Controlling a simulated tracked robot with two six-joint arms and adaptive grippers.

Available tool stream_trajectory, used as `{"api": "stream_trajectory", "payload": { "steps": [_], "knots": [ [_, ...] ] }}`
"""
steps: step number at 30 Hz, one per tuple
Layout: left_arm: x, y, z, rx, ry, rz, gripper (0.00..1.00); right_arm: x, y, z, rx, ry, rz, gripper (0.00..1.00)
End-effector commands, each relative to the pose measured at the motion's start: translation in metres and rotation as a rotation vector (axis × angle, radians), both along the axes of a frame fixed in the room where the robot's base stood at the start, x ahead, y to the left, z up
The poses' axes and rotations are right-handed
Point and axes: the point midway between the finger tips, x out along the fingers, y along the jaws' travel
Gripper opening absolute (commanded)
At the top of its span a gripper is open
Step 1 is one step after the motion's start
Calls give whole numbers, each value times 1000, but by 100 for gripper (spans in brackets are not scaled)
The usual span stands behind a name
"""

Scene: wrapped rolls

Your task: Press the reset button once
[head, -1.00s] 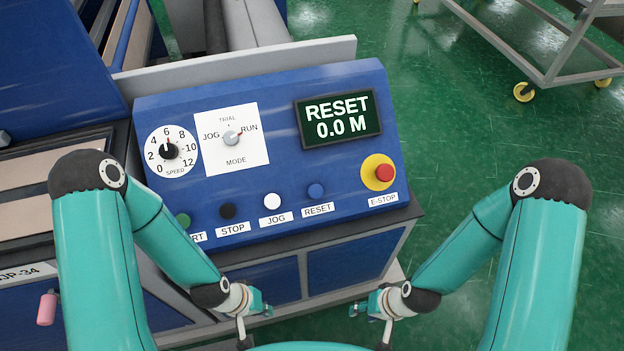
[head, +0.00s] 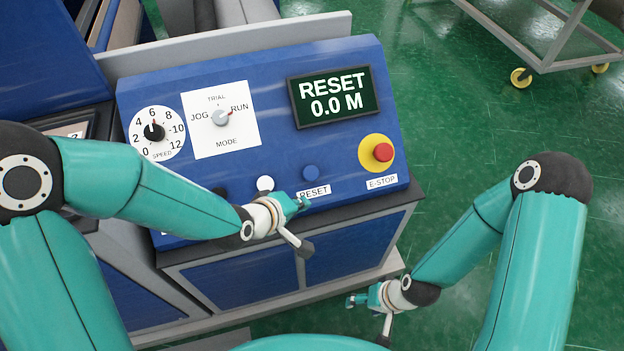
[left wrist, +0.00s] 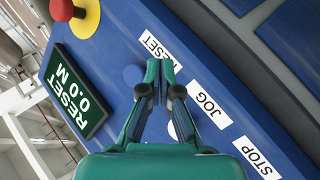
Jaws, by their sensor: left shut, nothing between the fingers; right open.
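The blue reset button (head: 310,173) sits on the sloped blue panel above its RESET label (head: 314,191). My left gripper (head: 304,202) is shut and empty, just left of and below the button in the head view. In the left wrist view its closed fingertips (left wrist: 160,64) lie beside the reset button (left wrist: 133,75), which is partly beside the finger edge. I cannot tell how far above the panel they are. The display (head: 335,97) reads RESET 0.0 M. My right gripper (head: 357,300) is open and empty, low in front of the console.
The white jog button (head: 265,183) is left of the reset button. The red e-stop (head: 383,152) on its yellow disc is to the right. The speed dial (head: 154,132) and mode switch (head: 220,118) are higher on the panel. My left arm covers the start and stop area.

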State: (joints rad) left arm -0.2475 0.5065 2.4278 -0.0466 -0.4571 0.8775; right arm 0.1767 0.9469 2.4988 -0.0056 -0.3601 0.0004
Motion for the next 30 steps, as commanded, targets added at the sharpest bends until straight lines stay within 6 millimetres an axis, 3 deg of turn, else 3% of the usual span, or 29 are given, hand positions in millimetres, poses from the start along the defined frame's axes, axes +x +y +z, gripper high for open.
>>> {"api": "stream_trajectory", "payload": {
  "steps": [3, 9, 22, 30],
  "knots": [
    [10, -25, 44, -141, -67, 58, 0, 0, 0, -14, 0, 0, 0, 66],
    [12, -42, 82, -267, -95, 103, 0, 0, 0, -18, 0, 0, 0, 66],
    [13, -42, 83, -277, -94, 109, 0, 0, 0, -19, 0, 0, 0, 66],
    [27, -38, 63, -275, -92, 110, 0, 0, 0, -29, 0, 0, 0, 66]
  ]
}}
